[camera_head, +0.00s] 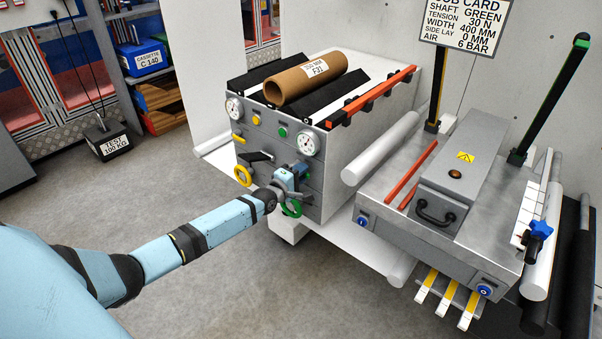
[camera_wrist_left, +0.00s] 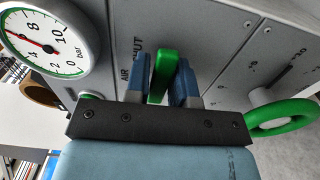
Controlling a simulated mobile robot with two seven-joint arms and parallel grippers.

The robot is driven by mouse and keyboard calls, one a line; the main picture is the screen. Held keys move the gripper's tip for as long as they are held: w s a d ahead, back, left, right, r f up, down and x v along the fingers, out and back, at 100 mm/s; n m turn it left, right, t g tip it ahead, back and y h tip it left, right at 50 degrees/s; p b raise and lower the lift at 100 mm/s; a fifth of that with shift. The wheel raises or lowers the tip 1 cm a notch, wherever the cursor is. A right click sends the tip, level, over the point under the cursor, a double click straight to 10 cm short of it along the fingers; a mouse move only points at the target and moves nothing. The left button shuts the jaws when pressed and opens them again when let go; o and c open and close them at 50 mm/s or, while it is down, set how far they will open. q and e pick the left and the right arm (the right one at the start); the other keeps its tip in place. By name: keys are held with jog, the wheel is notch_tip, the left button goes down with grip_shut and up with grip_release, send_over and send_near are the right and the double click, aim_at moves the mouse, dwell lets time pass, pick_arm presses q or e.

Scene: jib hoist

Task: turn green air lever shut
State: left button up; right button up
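The green air lever (camera_wrist_left: 163,76) stands out from the grey panel, close to lettering that reads AIR and what looks like SHUT. My left gripper (camera_wrist_left: 163,82) has one blue finger on each side of the lever, close against it, and looks shut on it. In the head view my left gripper (camera_head: 287,182) is at the front panel of the grey machine (camera_head: 335,180), and it hides most of the lever there. My right gripper is in neither view.
A bar gauge (camera_wrist_left: 48,45) is beside the lever. A green ring handle (camera_wrist_left: 284,118) is on the other side, just below my gripper in the head view (camera_head: 292,209). A yellow ring (camera_head: 243,175) is left of it. A brown roll (camera_head: 305,78) lies on top of the machine.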

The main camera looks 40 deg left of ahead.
pick_arm(q)
jog(key=shift+o, duration=1.4)
jog(key=s+a+p, duration=0.1)
jog(key=s+p, duration=0.1)
jog(key=s, duration=1.1)
jog(key=shift+s+p, duration=0.4)
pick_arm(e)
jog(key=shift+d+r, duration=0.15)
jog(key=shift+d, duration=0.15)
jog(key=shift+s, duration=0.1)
